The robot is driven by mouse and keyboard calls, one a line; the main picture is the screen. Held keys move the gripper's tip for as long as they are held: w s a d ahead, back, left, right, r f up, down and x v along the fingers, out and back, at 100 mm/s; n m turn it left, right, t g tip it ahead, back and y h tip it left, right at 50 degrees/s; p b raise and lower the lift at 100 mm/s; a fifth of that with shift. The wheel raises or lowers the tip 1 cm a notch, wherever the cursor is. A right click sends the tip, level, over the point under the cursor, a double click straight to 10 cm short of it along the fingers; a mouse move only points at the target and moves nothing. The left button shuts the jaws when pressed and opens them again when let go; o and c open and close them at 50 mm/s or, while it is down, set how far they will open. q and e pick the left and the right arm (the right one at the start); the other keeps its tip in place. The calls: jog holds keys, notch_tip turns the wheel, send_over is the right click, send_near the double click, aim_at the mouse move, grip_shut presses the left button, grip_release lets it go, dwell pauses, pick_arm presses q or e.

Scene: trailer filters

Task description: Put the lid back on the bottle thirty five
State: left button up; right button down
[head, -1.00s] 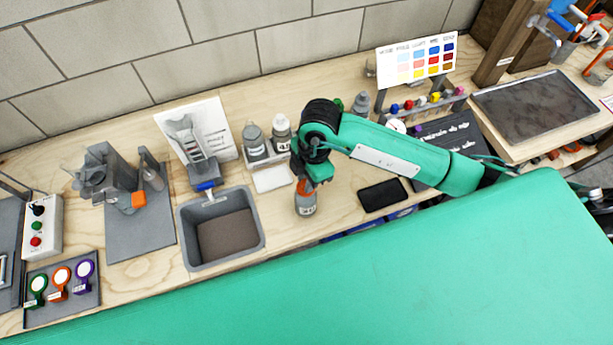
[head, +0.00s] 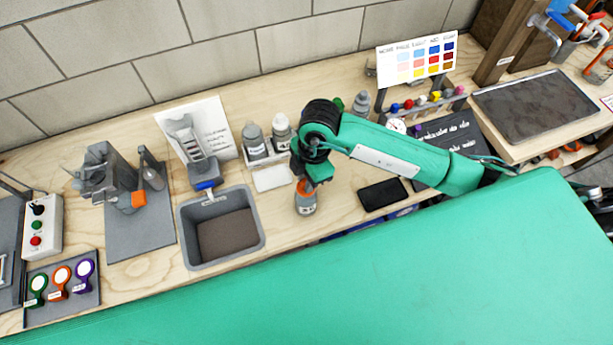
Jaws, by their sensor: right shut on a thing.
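A small grey-white bottle (head: 306,205) with a dark label stands on the wooden bench, right of the grey bin. Its label is too small to read. An orange lid (head: 303,187) is right at the bottle's top; I cannot tell whether it is seated. My right gripper (head: 305,180) points down over the bottle, shut on the orange lid. The fingers and wrist partly hide the lid and the bottle's neck. My left gripper is not in view.
A grey bin (head: 183,232) is to the left. A black phone-like slab (head: 382,194) lies to the right. A rack with coloured caps (head: 425,106) stands further back. Bare bench surrounds the bottle.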

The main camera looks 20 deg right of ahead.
dwell(0.3)
jog(key=c, duration=0.7)
grip_release()
jog(key=shift+r, duration=0.1)
jog(key=shift+r+p, duration=2.85)
jog(key=shift+r, duration=0.6)
grip_shut()
jog(key=shift+f, duration=0.25)
jog(key=shift+f+b, duration=1.95)
jog(key=shift+f, duration=0.55)
